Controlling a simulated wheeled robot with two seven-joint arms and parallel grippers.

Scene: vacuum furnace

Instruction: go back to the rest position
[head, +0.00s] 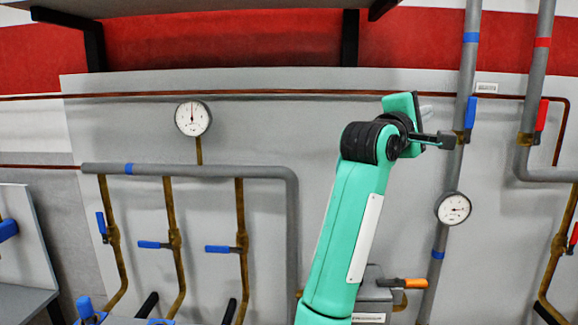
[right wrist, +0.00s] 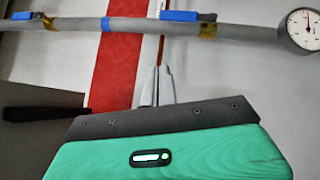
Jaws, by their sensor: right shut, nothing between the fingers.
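My right arm, teal and black, rises from the bottom of the head view. Its gripper (head: 427,112) points up and to the right, in front of the wall panel and left of a grey vertical pipe (head: 466,85) as seen there. In the right wrist view the right gripper (right wrist: 155,84) has its pale fingers together with nothing between them. Whether it touches anything behind it cannot be told, but no contact shows. My left gripper is in neither view.
Blue valve handles (head: 470,112), a red handle (head: 541,115) and a gauge (head: 453,208) are at right. Another gauge (head: 193,118) and a horizontal pipe (head: 200,170) are at left. A grey box (head: 373,296) stands low behind my arm. A shelf (head: 200,30) overhangs the top.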

